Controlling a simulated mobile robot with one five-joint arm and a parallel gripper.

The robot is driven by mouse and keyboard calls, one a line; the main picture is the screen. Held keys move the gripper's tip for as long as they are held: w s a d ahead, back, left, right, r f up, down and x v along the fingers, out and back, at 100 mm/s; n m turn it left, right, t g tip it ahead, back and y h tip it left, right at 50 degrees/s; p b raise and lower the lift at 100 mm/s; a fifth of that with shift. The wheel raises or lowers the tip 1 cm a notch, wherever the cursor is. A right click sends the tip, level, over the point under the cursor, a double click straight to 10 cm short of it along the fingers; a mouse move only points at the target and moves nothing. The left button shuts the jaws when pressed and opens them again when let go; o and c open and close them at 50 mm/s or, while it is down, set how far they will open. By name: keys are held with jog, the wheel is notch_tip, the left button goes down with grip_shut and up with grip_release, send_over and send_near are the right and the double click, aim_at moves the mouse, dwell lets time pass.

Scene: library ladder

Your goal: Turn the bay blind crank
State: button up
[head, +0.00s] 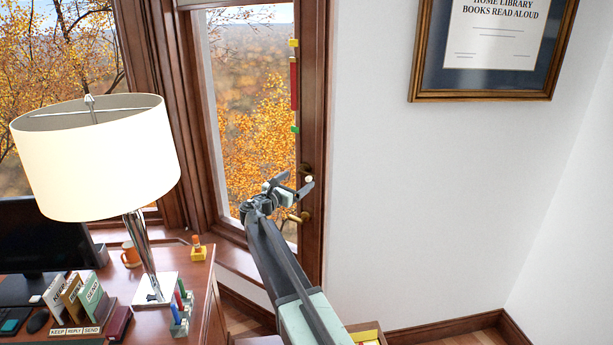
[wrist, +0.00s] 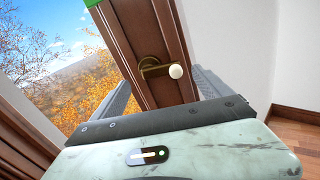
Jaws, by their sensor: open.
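The bay blind crank (wrist: 153,68) is a brass arm with a round white knob (wrist: 175,71) on the brown wooden window frame. In the wrist view it stands ahead of my gripper (wrist: 160,92), between the lines of the two fingers. My gripper is open, with nothing between its fingers. In the head view the gripper (head: 292,184) is in front of the frame, and the white knob (head: 309,179) shows close by its right fingertip. Whether they touch cannot be told. Part of the crank is hidden behind the gripper there.
A yellow, red and green strip (head: 294,85) runs up the window frame above the crank. A brass handle (head: 300,217) sits lower. A desk (head: 195,265) with a lamp (head: 97,160) and small items stands left. A framed certificate (head: 493,45) hangs on the bare right wall.

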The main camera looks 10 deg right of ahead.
aim_at(305, 175)
jog(key=x, duration=0.6)
jog(key=shift+w+d+f, duration=0.1)
jog(key=shift+w+d, duration=0.15)
jog(key=c, duration=1.4)
jog(key=shift+o, duration=0.2)
jog(key=shift+f+m, duration=0.1)
jog(key=shift+m, duration=0.2)
jog(key=m, duration=0.3)
jog(key=shift+a+f+m+b, duration=0.1)
jog(key=shift+f+m+b, duration=0.2)
jog(key=shift+f+b, duration=0.1)
jog(key=m, duration=0.4)
jog(key=shift+w+a+f+m+b, duration=0.2)
jog(key=shift+w+f+m+b, duration=0.05)
jog(key=shift+m+b, duration=0.1)
jog(key=m, duration=0.3)
jog(key=shift+w+a+f+m, duration=0.2)
jog(key=shift+m, duration=0.05)
jog(key=shift+w+a+m, duration=0.1)
jog(key=shift+a+m, duration=0.05)
jog(key=shift+m, duration=0.8)
jog(key=shift+w+a+m, duration=0.1)
jog(key=shift+w+m, duration=0.05)
jog(key=shift+m, duration=0.8)
jog(key=shift+m, duration=0.3)
